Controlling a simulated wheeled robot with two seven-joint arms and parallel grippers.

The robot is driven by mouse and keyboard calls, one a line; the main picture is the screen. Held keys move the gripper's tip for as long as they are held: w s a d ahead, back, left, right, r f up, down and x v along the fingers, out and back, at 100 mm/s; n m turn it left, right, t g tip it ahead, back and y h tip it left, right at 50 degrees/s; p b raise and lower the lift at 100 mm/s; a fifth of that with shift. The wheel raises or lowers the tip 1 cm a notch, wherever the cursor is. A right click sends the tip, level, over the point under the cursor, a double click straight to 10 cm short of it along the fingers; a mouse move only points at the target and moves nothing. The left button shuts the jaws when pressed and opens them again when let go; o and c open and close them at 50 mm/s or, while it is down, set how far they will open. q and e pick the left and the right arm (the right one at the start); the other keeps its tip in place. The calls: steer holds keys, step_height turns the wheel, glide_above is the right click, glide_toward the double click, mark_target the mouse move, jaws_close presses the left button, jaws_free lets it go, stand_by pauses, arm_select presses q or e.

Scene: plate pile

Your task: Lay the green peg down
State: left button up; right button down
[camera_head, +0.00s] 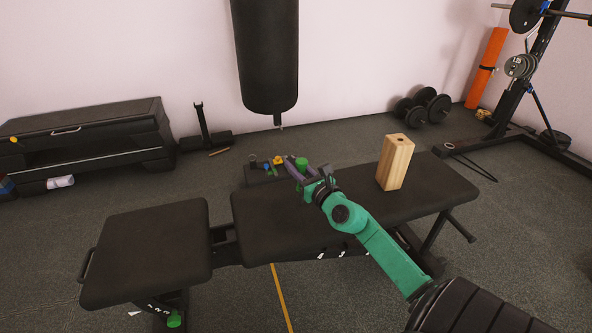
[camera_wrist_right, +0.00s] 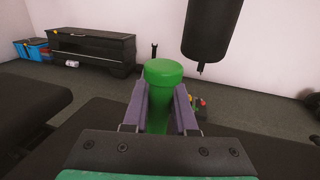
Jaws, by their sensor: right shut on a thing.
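The green peg (camera_wrist_right: 163,72) stands upright between the two purple-grey fingers of my right gripper (camera_wrist_right: 161,108) in the right wrist view. The fingers are shut on it, and its wide round top rises above them. In the head view, my right gripper (camera_head: 296,170) is over the far edge of the black bench, and a bit of the green peg (camera_head: 302,163) shows beside its fingers. The peg's lower end is hidden by the gripper. My left gripper is not in view.
A tall wooden block (camera_head: 395,163) with a hole in its top stands on the bench pad (camera_head: 255,215), right of my arm. Small coloured items (camera_head: 267,163) lie beyond the bench. A black punching bag (camera_head: 266,60) hangs behind. The left pad (camera_head: 150,245) is clear.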

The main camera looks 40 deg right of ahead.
steer(key=shift+f, duration=0.2)
steer(key=c, duration=0.7)
jaws_free()
steer(key=shift+r, duration=0.1)
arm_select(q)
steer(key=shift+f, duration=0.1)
arm_select(e)
steer(key=shift+r, duration=0.1)
arm_select(q)
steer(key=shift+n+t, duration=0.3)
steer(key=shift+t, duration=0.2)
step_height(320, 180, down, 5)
steer(key=b, duration=0.4)
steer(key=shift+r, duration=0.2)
arm_select(e)
steer(key=s, duration=0.8)
steer(key=s+a, duration=0.1)
steer(key=s, duration=0.3)
steer(key=shift+a, duration=0.1)
